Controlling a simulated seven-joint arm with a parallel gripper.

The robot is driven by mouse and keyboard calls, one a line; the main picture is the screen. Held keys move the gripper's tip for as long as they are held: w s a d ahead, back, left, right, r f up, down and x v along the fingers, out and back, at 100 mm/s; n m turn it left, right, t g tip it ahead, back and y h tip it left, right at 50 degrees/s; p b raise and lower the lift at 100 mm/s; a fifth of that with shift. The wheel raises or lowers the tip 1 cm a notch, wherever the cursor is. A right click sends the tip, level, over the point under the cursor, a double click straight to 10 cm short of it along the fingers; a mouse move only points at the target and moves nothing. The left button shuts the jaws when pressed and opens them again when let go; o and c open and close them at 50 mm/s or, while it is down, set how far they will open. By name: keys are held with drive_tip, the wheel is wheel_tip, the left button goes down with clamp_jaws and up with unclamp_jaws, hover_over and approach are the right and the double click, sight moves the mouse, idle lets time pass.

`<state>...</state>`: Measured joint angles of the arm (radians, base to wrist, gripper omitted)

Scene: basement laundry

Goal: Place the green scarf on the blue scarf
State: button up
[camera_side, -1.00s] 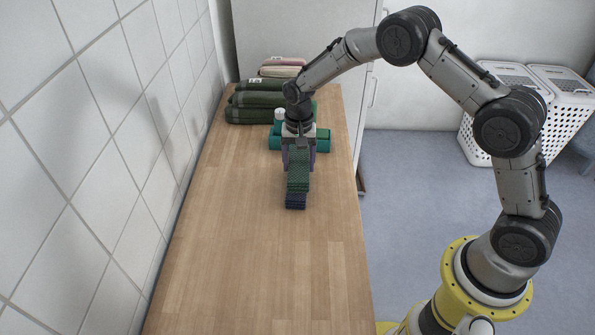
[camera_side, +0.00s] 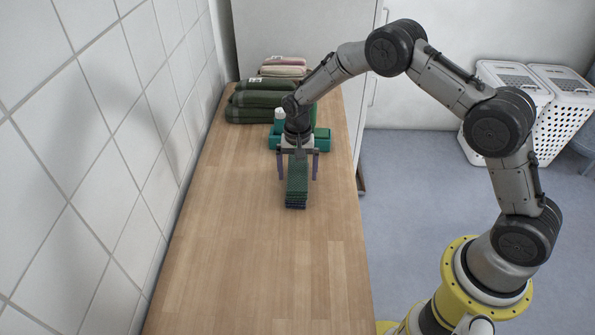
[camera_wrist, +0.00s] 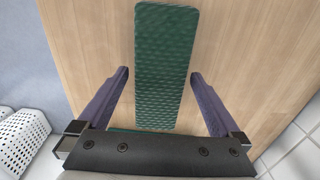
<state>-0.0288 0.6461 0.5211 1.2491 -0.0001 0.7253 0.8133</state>
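The green scarf (camera_side: 297,183) is a long, folded, textured strip. It lies on top of the blue scarf (camera_side: 295,206), which shows only as a thin dark edge under the front end. In the wrist view the green scarf (camera_wrist: 165,65) runs lengthwise between the fingers and hides the blue one. My gripper (camera_side: 298,178) is open above the scarves. Its purple fingers stand on either side of the strip, with a clear gap on both sides in the wrist view (camera_wrist: 159,74).
Teal rolled towels (camera_side: 322,141) and a white-capped bottle (camera_side: 280,115) are close behind my gripper. Stacked dark green towels (camera_side: 255,106) and lighter folded cloths (camera_side: 284,68) are farther back. A tiled wall (camera_side: 100,170) borders the left. The wooden counter's front (camera_side: 260,280) is clear.

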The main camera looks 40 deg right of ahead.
sight(298, 171)
wheel_tip(298, 171, up, 13)
drive_tip(key=shift+f, duration=0.2)
idle(0.4)
drive_tip(key=s+r+n+t, duration=0.3)
drive_tip(key=s+r+n, duration=0.1)
drive_tip(key=s+r, duration=1.05)
drive_tip(key=s+r+n+t, duration=0.1)
drive_tip(key=s+n, duration=0.1)
drive_tip(key=s, duration=0.8)
drive_tip(key=s+d+r+n+t, duration=0.1)
drive_tip(key=s+n, duration=0.2)
drive_tip(key=s, duration=0.6)
drive_tip(key=shift+s+d+r+t, duration=0.25)
drive_tip(key=shift+s+r+t, duration=0.05)
drive_tip(key=shift+s, duration=0.05)
